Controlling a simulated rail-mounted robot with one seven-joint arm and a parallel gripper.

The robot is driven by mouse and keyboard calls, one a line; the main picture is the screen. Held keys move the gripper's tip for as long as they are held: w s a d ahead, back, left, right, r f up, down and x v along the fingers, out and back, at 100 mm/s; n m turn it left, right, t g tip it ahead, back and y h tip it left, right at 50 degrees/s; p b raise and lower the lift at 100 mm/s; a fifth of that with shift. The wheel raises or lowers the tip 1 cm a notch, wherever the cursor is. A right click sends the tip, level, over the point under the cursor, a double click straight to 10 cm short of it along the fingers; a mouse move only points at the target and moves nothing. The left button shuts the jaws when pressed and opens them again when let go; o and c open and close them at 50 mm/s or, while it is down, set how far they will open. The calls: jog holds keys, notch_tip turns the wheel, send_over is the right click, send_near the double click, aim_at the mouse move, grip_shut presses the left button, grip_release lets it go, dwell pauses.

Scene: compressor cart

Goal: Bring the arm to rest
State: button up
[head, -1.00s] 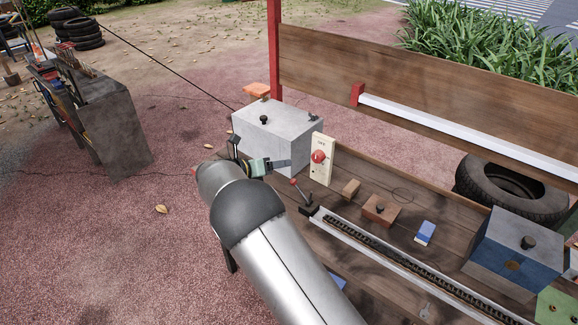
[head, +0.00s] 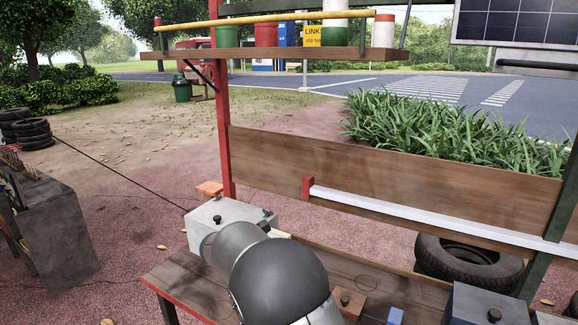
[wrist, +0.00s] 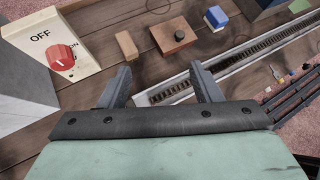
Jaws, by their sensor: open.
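My gripper (wrist: 162,84) shows in the wrist view with its two fingers apart and nothing between them. It hangs above the wooden bench (wrist: 95,82), near the end of a toothed rail (wrist: 225,65). A switch panel (wrist: 48,40) with a red knob (wrist: 61,58) and the words OFF and ON stands at the upper left of that view, apart from the fingers. The knob's exact setting is hard to tell. In the head view my arm covers the gripper and most of the panel.
A grey box (head: 230,212) stands behind my arm. A small wooden block (wrist: 127,46), a brown block with a dark knob (wrist: 173,35) and a blue block (wrist: 215,18) sit on the bench. A blue-grey box (head: 490,303) is at the right. A shelf (head: 270,54) spans above the back board.

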jog(key=s+d+r+m+g+y, duration=0.2)
jog(key=s+d+m, duration=0.5)
jog(key=s+d, duration=0.15)
jog(key=s+d+r+m+g+y, duration=0.2)
jog(key=s+d+m+g+y, duration=0.1)
jog(key=s+d+m, duration=0.5)
jog(key=s+d+f+m+y, duration=0.1)
jog(key=s+m+y, duration=0.3)
jog(key=s+m, duration=0.7)
jog(key=s+f, duration=0.1)
jog(key=s, duration=0.5)
jog(key=shift+s+f, duration=0.15)
jog(key=shift+s, duration=0.25)
